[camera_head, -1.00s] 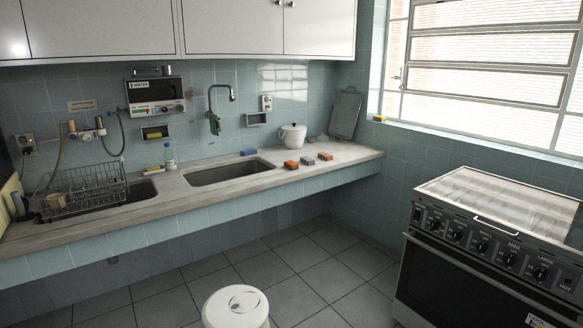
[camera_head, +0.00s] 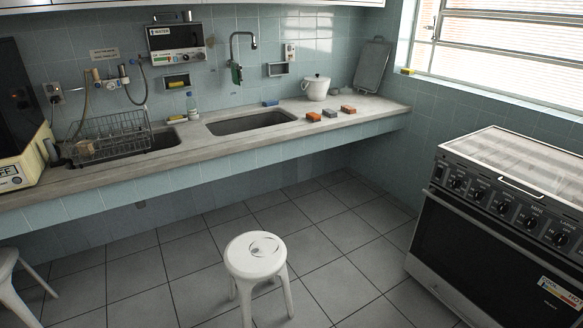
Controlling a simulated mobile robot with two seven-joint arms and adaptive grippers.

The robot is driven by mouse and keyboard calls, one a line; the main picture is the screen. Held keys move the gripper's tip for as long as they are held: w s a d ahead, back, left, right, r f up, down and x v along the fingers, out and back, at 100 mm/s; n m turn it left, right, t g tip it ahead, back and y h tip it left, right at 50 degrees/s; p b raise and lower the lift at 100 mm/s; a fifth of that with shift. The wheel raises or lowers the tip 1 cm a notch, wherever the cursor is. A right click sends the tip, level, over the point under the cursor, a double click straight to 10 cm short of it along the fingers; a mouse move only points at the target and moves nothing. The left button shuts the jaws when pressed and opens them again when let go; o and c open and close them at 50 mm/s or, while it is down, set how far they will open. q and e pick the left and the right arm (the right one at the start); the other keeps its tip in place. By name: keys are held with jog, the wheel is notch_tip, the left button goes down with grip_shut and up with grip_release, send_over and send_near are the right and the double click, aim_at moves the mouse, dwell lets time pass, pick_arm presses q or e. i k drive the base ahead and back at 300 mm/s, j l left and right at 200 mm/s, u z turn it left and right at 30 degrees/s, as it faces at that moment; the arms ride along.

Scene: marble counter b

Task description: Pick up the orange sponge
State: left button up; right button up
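An orange sponge (camera_head: 313,116) lies on the marble counter (camera_head: 385,109) to the right of the sink, near the front edge. A small grey block (camera_head: 330,113) lies just to its right. Right of that is a second orange-brown block (camera_head: 348,109), duller than the first. A blue sponge (camera_head: 270,103) lies behind the sink's rim. Neither of my grippers shows in the head view.
A white stool (camera_head: 256,256) stands on the floor in front of the counter. A stove (camera_head: 497,215) stands at the right. A white pot (camera_head: 316,88) sits behind the sponges, and a dish rack (camera_head: 110,138) stands at the left. Tiled floor is free between stool and counter.

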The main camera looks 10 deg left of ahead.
aim_at(312, 117)
jog(key=i+z, duration=0.45)
jog(key=i, duration=0.45)
jog(key=i+z, duration=0.4)
jog(key=i, duration=0.85)
